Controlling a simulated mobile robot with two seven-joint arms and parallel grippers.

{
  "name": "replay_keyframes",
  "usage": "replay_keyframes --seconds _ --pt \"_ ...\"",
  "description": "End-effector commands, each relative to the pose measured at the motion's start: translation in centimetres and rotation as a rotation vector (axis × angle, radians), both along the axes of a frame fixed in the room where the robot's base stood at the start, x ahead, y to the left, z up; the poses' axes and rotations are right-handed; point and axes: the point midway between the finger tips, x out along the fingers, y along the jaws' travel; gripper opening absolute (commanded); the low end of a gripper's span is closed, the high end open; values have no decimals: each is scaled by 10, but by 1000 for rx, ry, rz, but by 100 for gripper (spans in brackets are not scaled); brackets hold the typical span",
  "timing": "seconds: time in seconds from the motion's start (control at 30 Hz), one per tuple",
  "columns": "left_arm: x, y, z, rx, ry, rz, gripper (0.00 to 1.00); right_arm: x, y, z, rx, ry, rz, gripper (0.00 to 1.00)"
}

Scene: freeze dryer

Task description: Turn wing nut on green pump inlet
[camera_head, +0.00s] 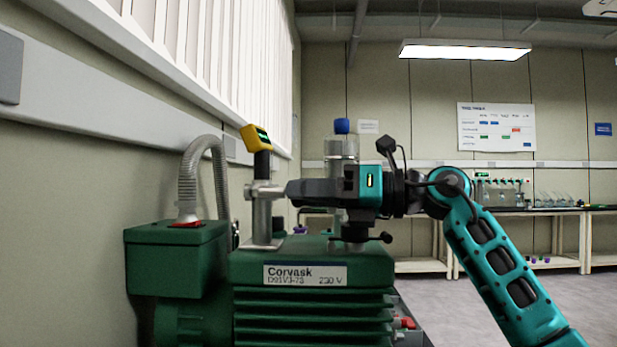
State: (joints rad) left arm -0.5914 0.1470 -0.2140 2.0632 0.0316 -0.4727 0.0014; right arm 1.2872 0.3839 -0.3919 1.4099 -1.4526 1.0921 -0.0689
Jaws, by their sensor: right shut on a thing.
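The green pump (312,300) stands in the lower middle, with a "Corvask" label on its front. Its metal inlet pipe (262,222) rises from the top, with a dark tube and a yellow gauge head (256,138) above. A silver clamp fitting (258,191) sits across the inlet. My right gripper (284,191) reaches in from the right, level, at the right side of this fitting. Its fingers are shut on a small part there, seemingly the wing nut, which they mostly hide. My left gripper is out of view.
A grey corrugated hose (188,185) arches from the pump's left part. A clear vessel with a blue cap (342,126) stands behind my right gripper. The wall is close on the left. A lab bench (545,210) stands far right, with open floor before it.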

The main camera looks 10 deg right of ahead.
Motion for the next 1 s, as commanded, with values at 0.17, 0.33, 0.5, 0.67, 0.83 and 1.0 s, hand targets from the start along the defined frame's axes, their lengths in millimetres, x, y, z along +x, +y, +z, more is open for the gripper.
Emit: replay_keyframes --seconds 0.17,0.33,0.5,0.67,0.83,1.0 --pt "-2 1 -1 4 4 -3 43 0 0 -1 5 12 1 0" --pt "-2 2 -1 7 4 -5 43 0 0 -1 4 10 1 22" --pt "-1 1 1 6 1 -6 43 0 0 -1 5 9 1 38" --pt "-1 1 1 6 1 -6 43 0 0 0 4 8 1 45" --pt "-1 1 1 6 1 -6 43 0 -1 0 4 8 1 45" --pt "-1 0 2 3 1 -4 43 -6 -17 0 5 8 -3 45"
